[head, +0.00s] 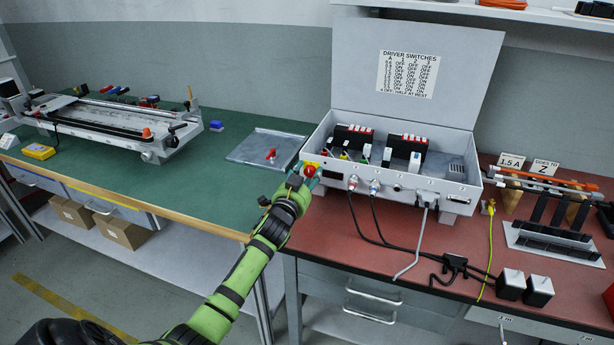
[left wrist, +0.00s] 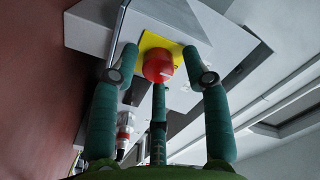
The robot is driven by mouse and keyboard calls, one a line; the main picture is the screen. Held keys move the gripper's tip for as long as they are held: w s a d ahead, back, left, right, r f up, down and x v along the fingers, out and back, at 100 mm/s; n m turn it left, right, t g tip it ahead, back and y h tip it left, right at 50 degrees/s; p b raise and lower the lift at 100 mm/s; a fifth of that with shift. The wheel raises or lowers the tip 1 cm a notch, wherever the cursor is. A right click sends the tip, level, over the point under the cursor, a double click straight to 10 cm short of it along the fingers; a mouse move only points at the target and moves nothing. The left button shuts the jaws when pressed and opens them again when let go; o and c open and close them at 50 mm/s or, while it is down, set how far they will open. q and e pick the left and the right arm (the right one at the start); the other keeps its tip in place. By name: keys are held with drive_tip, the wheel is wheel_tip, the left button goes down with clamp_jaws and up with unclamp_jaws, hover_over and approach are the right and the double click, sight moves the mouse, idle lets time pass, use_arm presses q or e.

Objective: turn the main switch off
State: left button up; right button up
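The main switch looks to be the red knob (head: 309,171) on a yellow plate at the left end of the grey control box's (head: 465,186) front. In the left wrist view the red knob (left wrist: 158,66) stands out from its yellow plate (left wrist: 165,42). My left gripper (head: 308,174) is at the knob. In the left wrist view the left gripper (left wrist: 160,62) has a finger on each side of the knob, with gaps visible, and a third finger just below it. I cannot tell whether that third finger touches. The knob's dial markings cannot be read. My right gripper is not in view.
The box's lid (head: 345,75) stands open, with a switch table sheet (head: 407,74) on it. Cables (head: 378,235) hang from the box front over the red bench (head: 330,240). A grey tray (head: 250,146) lies left of the box on the green bench (head: 190,180).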

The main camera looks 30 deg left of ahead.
use_arm(q)
drive_tip(key=shift+s, duration=0.1)
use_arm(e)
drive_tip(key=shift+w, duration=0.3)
use_arm(q)
drive_tip(key=v, duration=1.1)
drive_tip(key=shift+s, duration=0.4)
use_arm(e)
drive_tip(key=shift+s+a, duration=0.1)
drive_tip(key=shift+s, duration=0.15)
use_arm(q)
drive_tip(key=shift+f, duration=0.1)
